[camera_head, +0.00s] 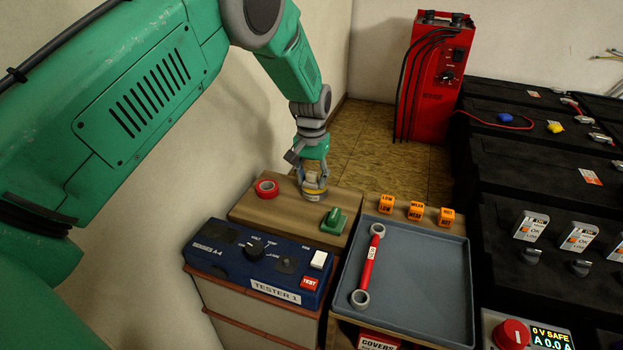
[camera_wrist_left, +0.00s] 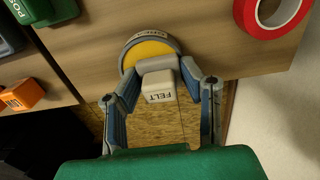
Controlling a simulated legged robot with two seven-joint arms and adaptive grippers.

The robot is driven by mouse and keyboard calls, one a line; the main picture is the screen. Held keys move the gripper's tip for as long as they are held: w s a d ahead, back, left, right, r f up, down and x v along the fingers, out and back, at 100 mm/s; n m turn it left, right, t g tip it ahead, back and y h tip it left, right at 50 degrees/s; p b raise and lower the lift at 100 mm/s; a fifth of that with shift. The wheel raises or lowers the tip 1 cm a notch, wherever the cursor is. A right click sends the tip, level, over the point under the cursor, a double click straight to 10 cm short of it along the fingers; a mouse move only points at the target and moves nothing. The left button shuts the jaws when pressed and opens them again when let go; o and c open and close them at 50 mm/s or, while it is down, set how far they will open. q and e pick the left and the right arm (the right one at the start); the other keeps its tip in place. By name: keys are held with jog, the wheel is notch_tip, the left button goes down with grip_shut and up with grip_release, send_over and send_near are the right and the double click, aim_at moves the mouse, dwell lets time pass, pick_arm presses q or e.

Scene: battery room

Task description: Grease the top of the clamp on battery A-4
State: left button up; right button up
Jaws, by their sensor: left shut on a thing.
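My left gripper (camera_head: 313,178) reaches down to the small wooden table (camera_head: 290,222). It is shut on a pale block marked FELT (camera_wrist_left: 160,88), which lies between its fingers in the left wrist view (camera_wrist_left: 163,70). The block is at a round tin with a yellow inside (camera_wrist_left: 147,50). The tin (camera_head: 314,194) is mostly hidden by the gripper in the head view; whether the felt touches the yellow is unclear. Black batteries (camera_head: 545,185) stand at the right, with several grey clamps (camera_head: 581,268). I cannot read which is A-4. My right gripper is not in view.
A red tape roll (camera_head: 267,188) and a green piece (camera_head: 333,220) lie near the tin. The blue tester (camera_head: 262,262) stands in front. A grey tray (camera_head: 425,290) with a red wrench (camera_head: 369,265), orange cubes (camera_head: 416,210) and a red charger (camera_head: 436,85) are to the right.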

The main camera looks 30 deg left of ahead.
pick_arm(q)
jog(key=shift+d+r, duration=0.3)
jog(key=shift+d, duration=0.5)
jog(key=shift+a+f, duration=0.25)
jog(key=shift+a, duration=0.45)
jog(key=shift+d+r+p, duration=0.15)
jog(key=shift+d+p, duration=0.2)
jog(key=shift+d, duration=0.2)
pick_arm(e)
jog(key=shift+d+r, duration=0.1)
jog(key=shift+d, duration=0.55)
pick_arm(q)
jog(key=shift+a, duration=0.1)
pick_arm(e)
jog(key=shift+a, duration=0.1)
pick_arm(q)
jog(key=shift+a, duration=0.35)
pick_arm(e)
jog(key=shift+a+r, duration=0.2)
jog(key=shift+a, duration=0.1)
pick_arm(q)
jog(key=shift+d, duration=0.35)
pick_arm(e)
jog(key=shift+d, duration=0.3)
pick_arm(q)
jog(key=shift+a, duration=0.25)
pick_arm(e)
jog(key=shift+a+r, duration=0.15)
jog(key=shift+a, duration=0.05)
